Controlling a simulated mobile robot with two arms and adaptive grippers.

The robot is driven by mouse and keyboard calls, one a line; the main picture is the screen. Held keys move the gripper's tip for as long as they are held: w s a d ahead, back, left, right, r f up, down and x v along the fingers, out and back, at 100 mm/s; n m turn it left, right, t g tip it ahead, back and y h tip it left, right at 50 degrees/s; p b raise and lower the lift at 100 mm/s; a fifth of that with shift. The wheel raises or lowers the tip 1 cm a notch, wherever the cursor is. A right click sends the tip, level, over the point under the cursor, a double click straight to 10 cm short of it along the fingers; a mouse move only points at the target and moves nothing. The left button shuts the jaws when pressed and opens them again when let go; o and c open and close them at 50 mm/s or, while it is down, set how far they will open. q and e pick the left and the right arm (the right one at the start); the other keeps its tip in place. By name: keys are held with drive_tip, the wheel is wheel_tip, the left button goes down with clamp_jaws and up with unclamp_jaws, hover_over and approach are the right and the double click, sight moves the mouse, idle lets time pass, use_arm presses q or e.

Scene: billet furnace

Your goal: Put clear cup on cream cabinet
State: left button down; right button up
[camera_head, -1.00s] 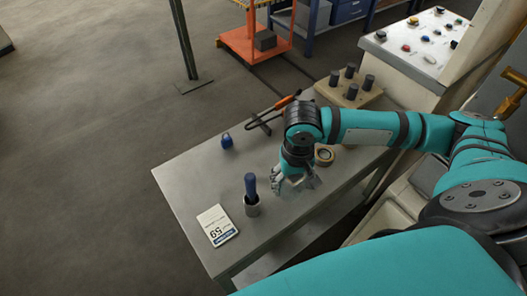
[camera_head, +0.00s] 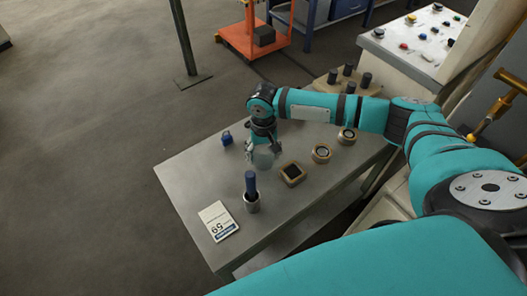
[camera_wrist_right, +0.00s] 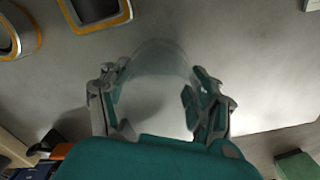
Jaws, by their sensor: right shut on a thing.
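The clear cup (camera_head: 265,159) is hard to make out in the head view. It shows better in the right wrist view (camera_wrist_right: 155,75), see-through, between the two fingers. My right gripper (camera_head: 263,151) is shut on it, over the far middle part of the grey metal table (camera_head: 190,172). The gap between cup and tabletop is hard to judge. A cream cabinet (camera_head: 400,63) stands at the upper right, with a sloped white panel of coloured buttons on top. It is well to the right of the cup. My left gripper is not in view.
A blue-handled tool stands in a metal holder (camera_head: 252,200). A white card (camera_head: 218,220) and a blue padlock (camera_head: 227,138) lie on the table. A pegged wooden block (camera_head: 330,90) is behind my arm.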

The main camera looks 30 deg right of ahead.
drive_tip(key=o, duration=1.2)
drive_tip(key=shift+f, duration=0.1)
